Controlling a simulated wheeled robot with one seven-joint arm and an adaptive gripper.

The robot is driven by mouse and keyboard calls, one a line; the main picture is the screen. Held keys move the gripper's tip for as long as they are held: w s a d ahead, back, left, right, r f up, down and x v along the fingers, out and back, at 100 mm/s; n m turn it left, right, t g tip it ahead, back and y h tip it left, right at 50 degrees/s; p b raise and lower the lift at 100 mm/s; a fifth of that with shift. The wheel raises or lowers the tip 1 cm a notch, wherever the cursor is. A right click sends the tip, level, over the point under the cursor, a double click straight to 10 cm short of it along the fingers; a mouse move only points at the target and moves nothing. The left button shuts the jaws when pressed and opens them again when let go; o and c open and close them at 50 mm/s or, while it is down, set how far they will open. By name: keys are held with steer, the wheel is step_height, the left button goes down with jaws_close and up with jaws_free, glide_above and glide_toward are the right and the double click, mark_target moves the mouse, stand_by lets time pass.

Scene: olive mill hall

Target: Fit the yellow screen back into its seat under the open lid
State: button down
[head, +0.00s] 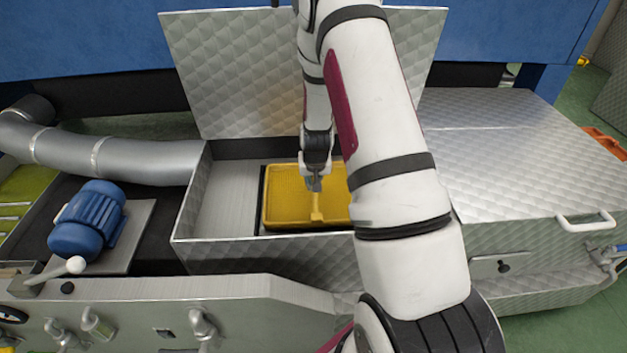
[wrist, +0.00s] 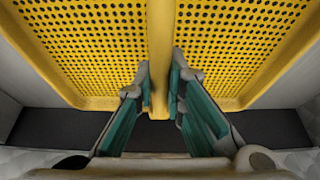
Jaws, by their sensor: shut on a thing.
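The yellow screen (head: 288,196) is a perforated tray-like panel with a raised rim and a central rib. In the head view it lies inside the open steel box, over a dark-edged opening (head: 262,205). My arm hides its right part. The open lid (head: 235,75) stands upright behind the box. My gripper (head: 314,186) is above the screen, pointing down. In the wrist view my gripper (wrist: 160,95) is shut on the central rib of the screen (wrist: 90,45). I cannot tell whether the screen rests fully in its seat or is slightly above it.
The box's front wall (head: 270,252) and left wall (head: 193,195) rise around the screen. A blue motor (head: 88,220) and grey pipe (head: 110,158) are at left. A closed steel cover (head: 520,150) with a handle is at right. Bare box floor shows left of the screen.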

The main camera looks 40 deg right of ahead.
steer(key=shift+f+b, duration=0.55)
steer(key=shift+f, duration=0.2)
steer(key=c, duration=1.6)
jaws_free()
steer(key=shift+o, duration=0.2)
steer(key=v, duration=1.2)
steer(key=shift+r, duration=0.1)
